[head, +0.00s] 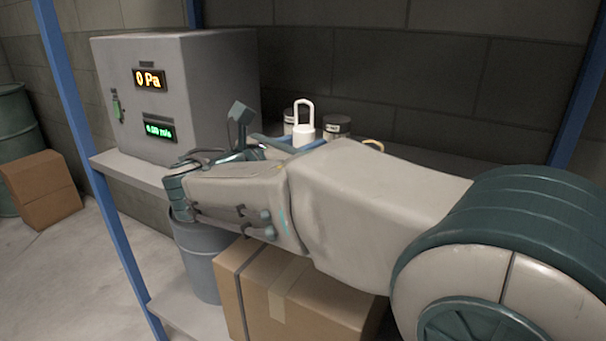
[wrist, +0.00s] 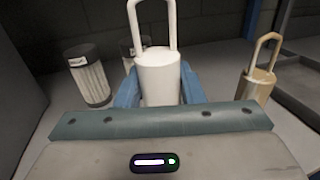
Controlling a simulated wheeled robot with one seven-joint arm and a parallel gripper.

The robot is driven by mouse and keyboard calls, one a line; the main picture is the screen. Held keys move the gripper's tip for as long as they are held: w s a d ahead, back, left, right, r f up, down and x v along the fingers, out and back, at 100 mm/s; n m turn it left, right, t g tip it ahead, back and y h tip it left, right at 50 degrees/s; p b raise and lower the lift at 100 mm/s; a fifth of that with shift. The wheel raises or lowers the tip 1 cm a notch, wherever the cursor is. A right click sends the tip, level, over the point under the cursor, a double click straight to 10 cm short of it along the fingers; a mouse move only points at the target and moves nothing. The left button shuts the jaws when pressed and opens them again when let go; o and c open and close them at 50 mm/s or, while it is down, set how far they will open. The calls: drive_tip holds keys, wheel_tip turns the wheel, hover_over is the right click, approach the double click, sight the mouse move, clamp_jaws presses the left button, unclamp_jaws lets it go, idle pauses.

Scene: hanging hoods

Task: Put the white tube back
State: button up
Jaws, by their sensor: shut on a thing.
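The white tube (wrist: 158,78) has a white loop handle on top and stands upright between the blue fingers of my gripper (wrist: 158,88) in the wrist view. The gripper is shut on it. In the head view the white tube (head: 304,132) shows above my arm, with its lower part hidden. My gripper (head: 290,143) shows there only in part, behind my wrist. Whether the tube's base touches the shelf is hidden.
A tan tube with a loop handle (wrist: 257,84) stands to the right. Two grey ribbed canisters, one nearer (wrist: 88,76), stand to the left and behind. A grey box with displays (head: 150,95) is at the shelf's left. Blue posts (head: 85,130) frame the shelf.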

wheel_tip(320, 180, down, 4)
drive_tip(key=shift+f+b, duration=0.1)
drive_tip(key=shift+b, duration=0.55)
drive_tip(key=shift+f, duration=0.1)
drive_tip(key=o, duration=1.2)
drive_tip(key=shift+o, duration=0.2)
drive_tip(key=p+v, duration=0.2)
drive_tip(key=v, duration=1)
